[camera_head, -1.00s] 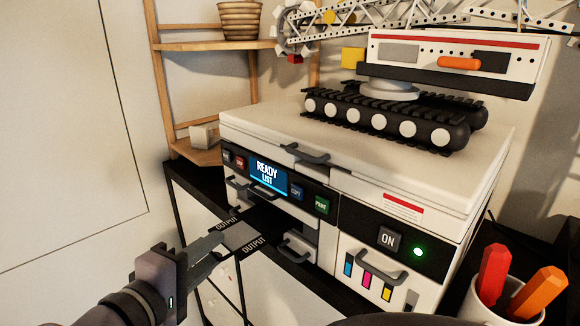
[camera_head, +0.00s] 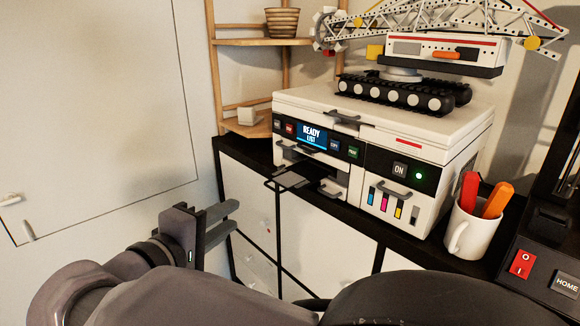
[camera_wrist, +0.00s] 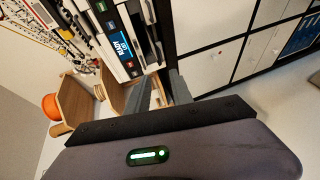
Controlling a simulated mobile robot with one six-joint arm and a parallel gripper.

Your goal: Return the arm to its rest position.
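My gripper (camera_head: 234,217) is at the lower left of the head view, in front of the cabinet and apart from the printer. Its two grey fingers are spread with a gap and nothing between them. In the wrist view the fingers (camera_wrist: 162,90) also stand apart and empty. My arm runs from the bottom edge to the wrist. The printer (camera_head: 440,150) stands on the black-topped cabinet, its screen reading READY LIST and a green light lit beside ON. Its dark output tray (camera_head: 290,180) sticks out at the front, above and right of my gripper.
A white mug (camera_head: 472,232) with red and orange sticks stands right of the printer. A black device (camera_head: 545,255) with a red switch is at the far right. A toy crane (camera_head: 410,90) sits on the printer. A wooden shelf (camera_head: 262,42) stands behind.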

